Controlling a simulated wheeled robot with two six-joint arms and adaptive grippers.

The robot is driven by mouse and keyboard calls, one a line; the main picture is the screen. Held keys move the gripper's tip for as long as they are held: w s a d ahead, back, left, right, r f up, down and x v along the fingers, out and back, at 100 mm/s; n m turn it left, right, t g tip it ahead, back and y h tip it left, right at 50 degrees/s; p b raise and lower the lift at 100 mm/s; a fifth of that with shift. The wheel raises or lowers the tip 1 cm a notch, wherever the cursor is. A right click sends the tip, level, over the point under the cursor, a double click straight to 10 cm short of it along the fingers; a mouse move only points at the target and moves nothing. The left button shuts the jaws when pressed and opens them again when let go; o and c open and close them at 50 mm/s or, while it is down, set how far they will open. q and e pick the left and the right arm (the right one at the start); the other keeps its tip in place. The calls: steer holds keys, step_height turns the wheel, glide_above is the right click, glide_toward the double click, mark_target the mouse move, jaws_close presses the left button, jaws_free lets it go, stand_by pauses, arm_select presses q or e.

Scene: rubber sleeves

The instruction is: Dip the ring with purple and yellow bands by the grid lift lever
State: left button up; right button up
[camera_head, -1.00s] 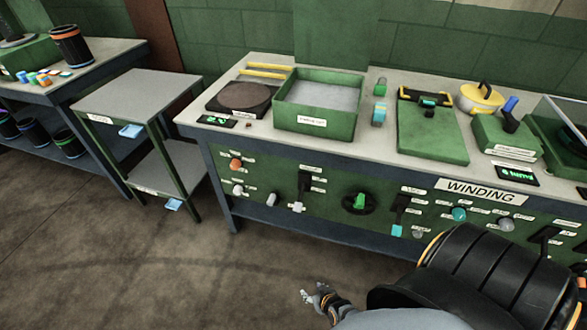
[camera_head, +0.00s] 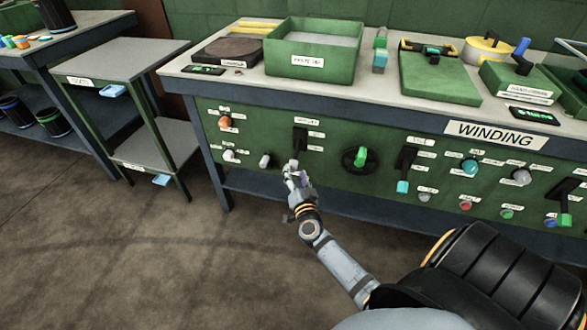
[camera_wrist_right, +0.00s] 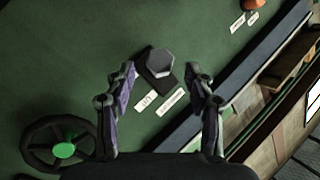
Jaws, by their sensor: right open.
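The lever with a pale grey knob (camera_head: 294,163) on a black slotted plate (camera_head: 300,139) is on the green front panel; its label is too small to read surely. In the right wrist view its hexagonal grey knob (camera_wrist_right: 160,62) lies ahead of and between the open fingers. My right gripper (camera_head: 293,178) is open and empty just below the lever; it also shows in the wrist view (camera_wrist_right: 165,95). The green tray (camera_head: 310,68) of grey liquid stands above on the bench. I cannot pick out a ring with purple and yellow bands. My left gripper is out of view.
A green-handled wheel (camera_head: 361,158) is right of the lever, and an orange knob (camera_head: 225,122) is left. Small coloured rings (camera_head: 17,41) lie on the left table. A grey two-shelf stand (camera_head: 135,59) is beside the bench. Floor in front is clear.

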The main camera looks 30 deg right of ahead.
mark_target(294, 170)
steer(key=x, duration=0.3)
steer(key=shift+f, duration=0.1)
steer(key=shift+w+d+b, duration=0.2)
steer(key=shift+w+b, duration=0.1)
steer(key=shift+w, duration=0.15)
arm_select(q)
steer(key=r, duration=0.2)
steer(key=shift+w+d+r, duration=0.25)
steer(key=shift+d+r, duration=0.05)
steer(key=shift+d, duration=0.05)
arm_select(e)
steer(key=shift+c, duration=0.2)
jaws_close()
